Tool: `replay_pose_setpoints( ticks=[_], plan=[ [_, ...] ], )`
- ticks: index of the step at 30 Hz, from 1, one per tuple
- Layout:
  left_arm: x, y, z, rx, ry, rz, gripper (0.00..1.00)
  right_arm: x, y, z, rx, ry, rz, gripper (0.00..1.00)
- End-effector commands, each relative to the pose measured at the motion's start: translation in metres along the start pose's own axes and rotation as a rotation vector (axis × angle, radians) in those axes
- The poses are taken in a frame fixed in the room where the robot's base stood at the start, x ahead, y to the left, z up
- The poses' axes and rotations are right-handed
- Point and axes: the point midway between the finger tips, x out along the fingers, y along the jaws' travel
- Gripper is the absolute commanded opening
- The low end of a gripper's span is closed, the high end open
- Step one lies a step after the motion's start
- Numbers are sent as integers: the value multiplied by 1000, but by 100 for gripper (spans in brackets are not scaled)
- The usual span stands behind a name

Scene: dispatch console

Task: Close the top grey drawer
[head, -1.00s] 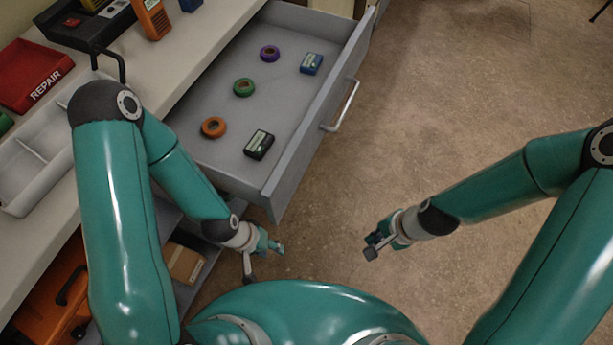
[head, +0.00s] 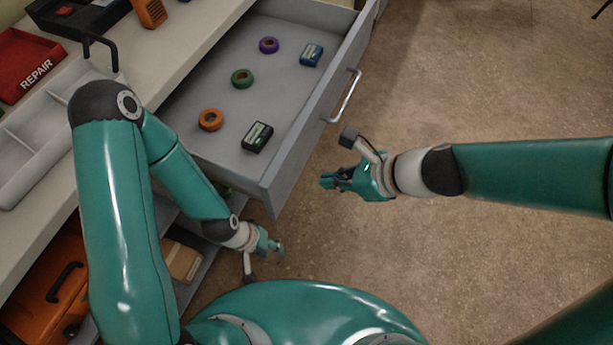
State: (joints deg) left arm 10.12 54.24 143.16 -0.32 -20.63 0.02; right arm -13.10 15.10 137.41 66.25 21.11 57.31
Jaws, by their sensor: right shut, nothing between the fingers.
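The top grey drawer (head: 285,150) is pulled out from under the counter, its front facing right. A silver bar handle (head: 346,97) is on that front. Inside lie an orange tape roll (head: 211,119), a green tape roll (head: 242,78), a purple tape roll (head: 269,45), a dark green battery (head: 257,137) and a blue battery (head: 311,55). My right gripper (head: 326,181) is shut and empty, out to the right of the drawer front and below the handle in the picture, apart from both. My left gripper (head: 277,246) is below the drawer's near corner; its finger gap is too small to judge.
The white counter (head: 185,65) holds a red REPAIR bin (head: 30,66), a white tray (head: 50,130) and an orange radio (head: 151,12). A cardboard box (head: 182,262) and an orange case (head: 45,290) sit below. The floor right of the drawer is clear.

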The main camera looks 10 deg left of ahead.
Motion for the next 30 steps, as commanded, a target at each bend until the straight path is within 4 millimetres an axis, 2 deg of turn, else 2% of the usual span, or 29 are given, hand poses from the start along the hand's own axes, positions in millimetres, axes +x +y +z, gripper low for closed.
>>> replay_pose_setpoints(
  ticks=[1,3,9,15,24,30],
  plan=[
    [12,-4,0,0,0,0,40,16,1,-4,-3,0,4,0],
    [18,-7,0,0,0,0,40,30,1,-4,-4,1,3,0],
    [13,-5,0,0,0,0,40,45,0,21,-4,0,1,0],
    [13,-5,0,0,0,0,40,52,0,28,-4,0,0,0],
    [13,-5,0,-1,0,0,40,50,-2,26,-2,0,-1,0],
    [13,-5,0,0,0,0,40,58,1,33,-8,1,5,0]
  ],
)
